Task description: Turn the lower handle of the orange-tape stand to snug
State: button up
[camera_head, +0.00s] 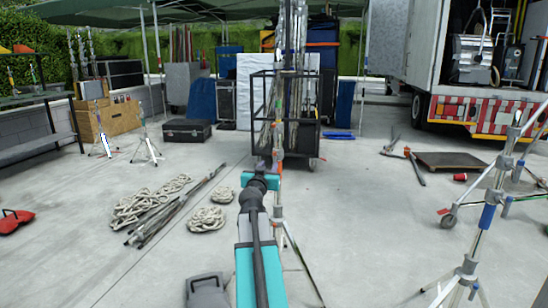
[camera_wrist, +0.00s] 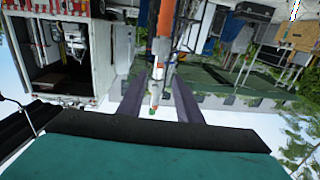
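The orange-tape stand (camera_head: 279,198) stands upright on the concrete, straight in front of my arm. Its legs (camera_head: 302,262) spread behind and right of my arm. In the wrist view, which is upside down, the orange tape (camera_wrist: 163,22) is on the post near the top of the picture. A pale piece with a red band and green tip (camera_wrist: 155,92) shows between my fingers; I cannot tell whether it is the lower handle. My gripper (camera_wrist: 160,108) is open, its two dark fingers on either side of it with gaps. In the head view my gripper (camera_head: 270,168) hides part of the post.
A blue-tape stand (camera_head: 488,215) is at the right. A black wheeled cart (camera_head: 313,138) stands behind the orange-tape stand. Coiled ropes (camera_head: 207,220) and poles (camera_head: 165,222) lie left of my arm. A truck (camera_head: 465,112) is at the back right. Floor between the stands is clear.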

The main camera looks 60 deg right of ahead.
aim_at(274, 156)
jog(key=shift+x, duration=6.4)
jog(key=shift+s, duration=0.1)
grip_shut()
jog(key=shift+b, duration=0.3)
